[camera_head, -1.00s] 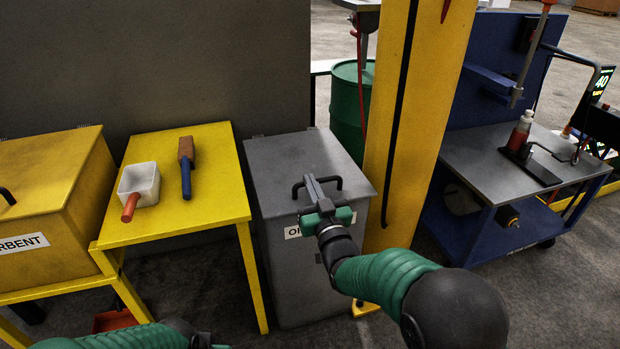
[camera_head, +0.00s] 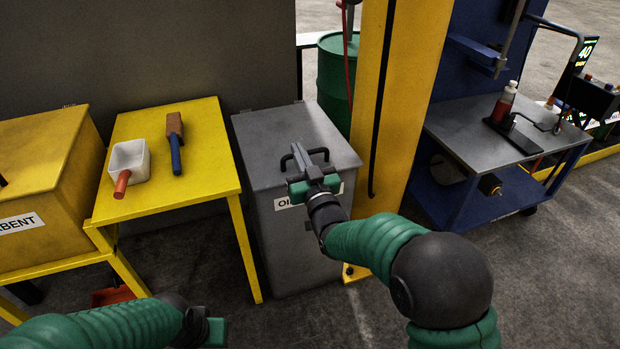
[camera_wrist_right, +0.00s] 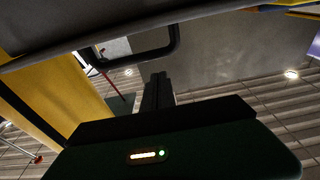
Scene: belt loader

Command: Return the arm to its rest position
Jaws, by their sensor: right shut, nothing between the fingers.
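My right arm comes in from the lower right in the head view, and its gripper (camera_head: 303,158) is over the front of the grey bin's lid, by the black handle (camera_head: 311,156). The gripper is shut and empty. In the right wrist view the shut fingers (camera_wrist_right: 158,90) point up towards the black handle loop (camera_wrist_right: 150,50); whether they touch it I cannot tell. My left arm lies low at the bottom left of the head view. Its green and black end (camera_head: 212,333) shows, but its fingers cannot be made out.
The grey bin (camera_head: 290,240) is closed. Left of it stands a yellow table (camera_head: 200,190) with a white scoop (camera_head: 130,160) and a brush (camera_head: 175,140). A yellow post (camera_head: 372,130) stands close on the right, then a blue cart (camera_head: 470,140) with a red bottle (camera_head: 503,102).

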